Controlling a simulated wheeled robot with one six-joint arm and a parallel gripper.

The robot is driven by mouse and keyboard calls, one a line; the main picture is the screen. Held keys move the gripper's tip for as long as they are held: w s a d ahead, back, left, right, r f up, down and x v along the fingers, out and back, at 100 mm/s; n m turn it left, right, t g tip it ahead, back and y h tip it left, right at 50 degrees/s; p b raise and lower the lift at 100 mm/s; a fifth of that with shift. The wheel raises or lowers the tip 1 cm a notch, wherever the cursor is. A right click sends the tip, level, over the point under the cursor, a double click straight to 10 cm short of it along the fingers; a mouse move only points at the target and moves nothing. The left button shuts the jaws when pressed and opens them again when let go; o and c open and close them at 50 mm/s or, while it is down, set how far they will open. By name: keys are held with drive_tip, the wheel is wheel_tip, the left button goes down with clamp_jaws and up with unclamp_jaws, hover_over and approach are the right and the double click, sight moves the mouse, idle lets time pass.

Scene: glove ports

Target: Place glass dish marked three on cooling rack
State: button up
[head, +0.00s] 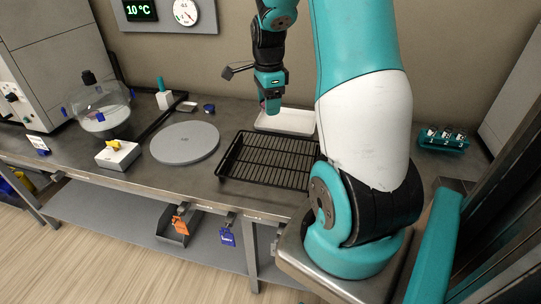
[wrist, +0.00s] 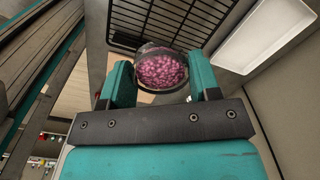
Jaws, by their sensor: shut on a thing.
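My gripper (wrist: 160,78) is shut on a round glass dish (wrist: 163,70) filled with pink-purple pieces. The dish sits between the two teal fingers; I see no number on it.
A white tray (head: 298,123) lies behind the rack. A teal holder with numbered items (head: 443,140) stands at right.

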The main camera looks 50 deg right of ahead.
sight(269, 162)
wheel_tip(269, 162, down, 19)
drive_tip(key=shift+r+p, duration=0.1)
drive_tip(key=shift+p, duration=0.9)
drive_tip(key=shift+f, duration=0.2)
drive_tip(key=o, duration=0.9)
drive_tip(key=shift+r, duration=0.15)
